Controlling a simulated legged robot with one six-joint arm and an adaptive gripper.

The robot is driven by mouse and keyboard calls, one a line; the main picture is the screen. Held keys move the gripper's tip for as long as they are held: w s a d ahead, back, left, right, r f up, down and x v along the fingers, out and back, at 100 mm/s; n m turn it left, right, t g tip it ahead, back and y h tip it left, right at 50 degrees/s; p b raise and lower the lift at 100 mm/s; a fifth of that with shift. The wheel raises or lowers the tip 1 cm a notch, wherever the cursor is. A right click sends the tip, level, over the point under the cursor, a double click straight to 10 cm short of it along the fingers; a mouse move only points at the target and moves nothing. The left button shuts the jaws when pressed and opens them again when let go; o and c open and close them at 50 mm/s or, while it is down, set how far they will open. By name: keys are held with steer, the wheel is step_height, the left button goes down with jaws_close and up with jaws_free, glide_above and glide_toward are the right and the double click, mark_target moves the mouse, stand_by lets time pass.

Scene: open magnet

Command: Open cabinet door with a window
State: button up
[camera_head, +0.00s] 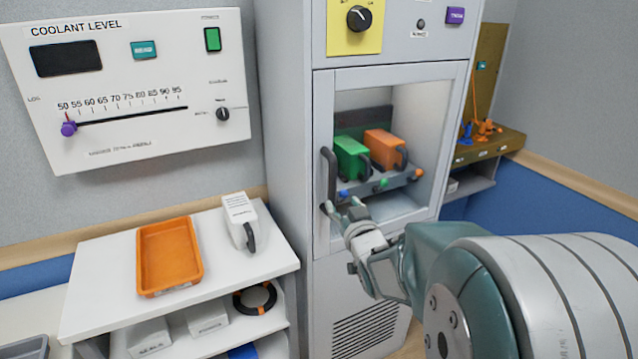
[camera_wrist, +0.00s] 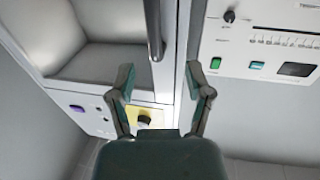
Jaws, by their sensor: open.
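The cabinet door (camera_head: 323,125) has a pale grey frame around a window, and it looks shut against the grey cabinet (camera_head: 290,150). A dark vertical bar handle (camera_head: 328,172) is on its left side. The handle also shows in the wrist view (camera_wrist: 154,30), at the top, in line with the gap between my fingers. My gripper (camera_head: 341,206) is open, close to the handle's lower end. In the wrist view my gripper (camera_wrist: 160,80) has its two fingers spread and nothing held. I cannot tell whether a finger touches the handle.
Behind the window are a green block (camera_head: 352,158) and an orange block (camera_head: 382,147). A white table (camera_head: 110,265) at left bears an orange tray (camera_head: 168,257) and a white handled box (camera_head: 239,215). A coolant panel (camera_head: 130,130) is on the wall.

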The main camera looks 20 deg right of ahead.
mark_target(331, 182)
steer(key=w, duration=0.3)
steer(key=w+d, duration=0.1)
steer(key=w, duration=0.2)
steer(key=w+d, duration=0.1)
steer(key=w, duration=0.2)
steer(key=shift+w+d, duration=0.2)
steer(key=shift+w+a, duration=0.15)
steer(key=shift+w, duration=0.4)
steer(key=shift+d, duration=0.4)
jaws_close()
